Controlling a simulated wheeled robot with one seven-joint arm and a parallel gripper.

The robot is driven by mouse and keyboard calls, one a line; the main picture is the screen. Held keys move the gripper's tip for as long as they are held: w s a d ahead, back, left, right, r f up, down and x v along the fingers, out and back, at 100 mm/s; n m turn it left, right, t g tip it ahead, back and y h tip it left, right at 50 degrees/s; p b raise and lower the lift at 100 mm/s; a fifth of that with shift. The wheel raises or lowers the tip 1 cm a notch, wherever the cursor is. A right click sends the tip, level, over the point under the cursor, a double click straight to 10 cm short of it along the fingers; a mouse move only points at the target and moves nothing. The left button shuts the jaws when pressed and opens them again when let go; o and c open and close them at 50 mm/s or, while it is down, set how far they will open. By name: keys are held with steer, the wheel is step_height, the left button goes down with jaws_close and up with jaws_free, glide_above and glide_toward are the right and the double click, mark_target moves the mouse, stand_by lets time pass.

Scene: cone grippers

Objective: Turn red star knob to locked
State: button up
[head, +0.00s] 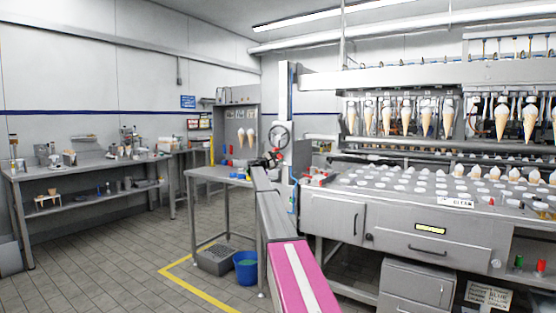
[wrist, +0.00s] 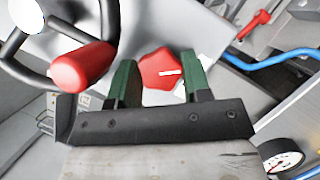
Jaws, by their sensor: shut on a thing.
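The red star knob (wrist: 159,70) is in the upper middle of the wrist view, with a short white mark on its face pointing right. My gripper (wrist: 158,82) has its two green-faced fingers on either side of the knob, shut on it. In the head view my gripper (head: 272,160) is small, at the far end of my arm by the machine's left post, and a small red spot shows there. I cannot make out the knob's locked marking in either view.
A handwheel (wrist: 40,30) with a red handle (wrist: 82,67) is close to the left finger. A red lever (wrist: 254,25), a blue pipe (wrist: 275,62) and a gauge (wrist: 282,158) lie to the right. A steel table (head: 215,174) stands left of my arm.

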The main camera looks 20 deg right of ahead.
steer(key=o, duration=0.9)
steer(key=shift+c, duration=0.2)
steer(key=shift+a, duration=0.1)
steer(key=v, duration=1)
steer(key=shift+a+f, duration=0.15)
steer(key=shift+a, duration=0.1)
steer(key=shift+s, duration=0.15)
